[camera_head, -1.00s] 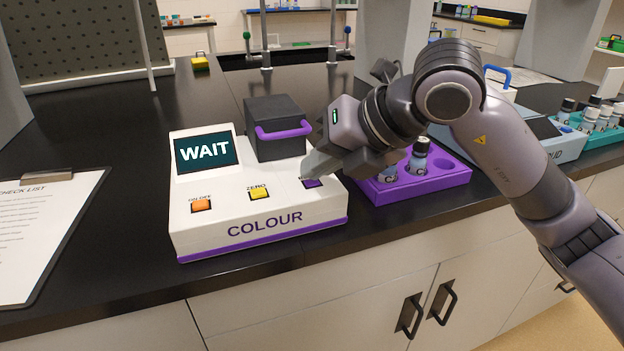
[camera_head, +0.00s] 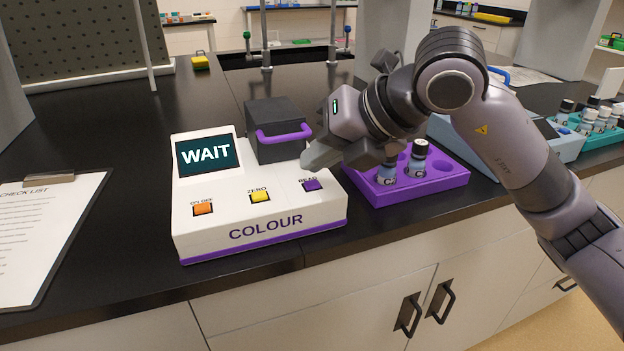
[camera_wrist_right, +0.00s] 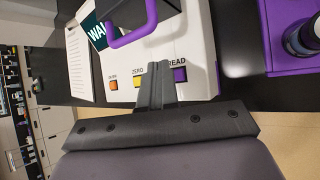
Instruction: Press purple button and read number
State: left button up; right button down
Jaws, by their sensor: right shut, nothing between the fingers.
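The white colour meter (camera_head: 285,215) stands on the black bench, marked COLOUR, and its screen (camera_head: 206,154) reads WAIT. Its purple READ button (camera_head: 312,185) is at the right of the panel, with a yellow ZERO button (camera_head: 260,196) and an orange ON/OFF button (camera_head: 203,208) to its left. My right gripper (camera_head: 308,160) is shut and empty, above the panel just behind the purple button and apart from it. In the right wrist view the purple button (camera_wrist_right: 180,75) shows beside the shut fingertips (camera_wrist_right: 156,70). My left gripper is not in view.
A dark lid with a purple handle (camera_head: 284,133) sits at the meter's back. A purple rack (camera_head: 440,178) with vials stands to the right, close below my right wrist. A checklist clipboard (camera_head: 60,230) lies at the left. The bench behind the meter is mostly clear.

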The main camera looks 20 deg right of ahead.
aim_at(319, 188)
notch_tip(319, 188, up, 5)
jog(key=p, duration=0.3)
jog(key=shift+f, duration=0.1)
dwell(0.6)
